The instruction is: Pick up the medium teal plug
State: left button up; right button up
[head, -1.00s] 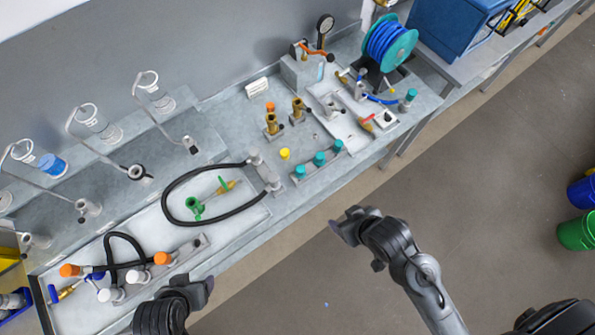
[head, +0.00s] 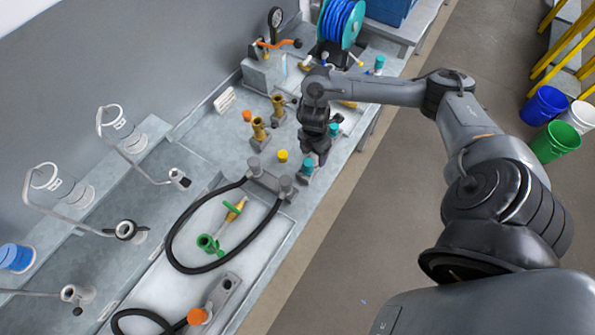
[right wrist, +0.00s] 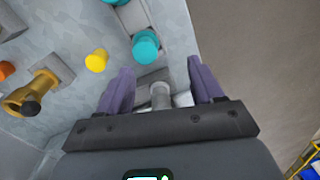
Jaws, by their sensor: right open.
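Teal plugs stand in a row on the bench's front edge. In the head view one teal plug (head: 307,164) shows just below my right gripper (head: 318,155), and another (head: 334,130) shows behind it. Between them the gripper hides the row. In the right wrist view a teal plug (right wrist: 146,46) lies just beyond the fingertips of my open, empty right gripper (right wrist: 160,76). Part of a second (right wrist: 115,2) shows at the top edge. I cannot tell by size which is the medium one. My left gripper is out of view.
A yellow plug (head: 282,155) stands beside the row, with brass fittings (head: 258,129) behind. A grey post (right wrist: 160,95) shows between my fingers in the wrist view. A black hose (head: 172,232) loops at the left. Open floor lies right of the bench.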

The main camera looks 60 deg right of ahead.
aim_at(308, 162)
jog(key=shift+w+d+r, duration=0.15)
jog(key=shift+w+d, duration=0.15)
jog(key=shift+w, duration=0.25)
jog(key=shift+w+f+t+b, duration=0.25)
jog(key=shift+f+t+b, duration=0.05)
jog(key=shift+w+a+f, duration=0.1)
jog(key=shift+w+f, duration=0.05)
jog(key=shift+f, duration=4.55)
jog(key=shift+c, duration=0.3)
jog(key=c, duration=1)
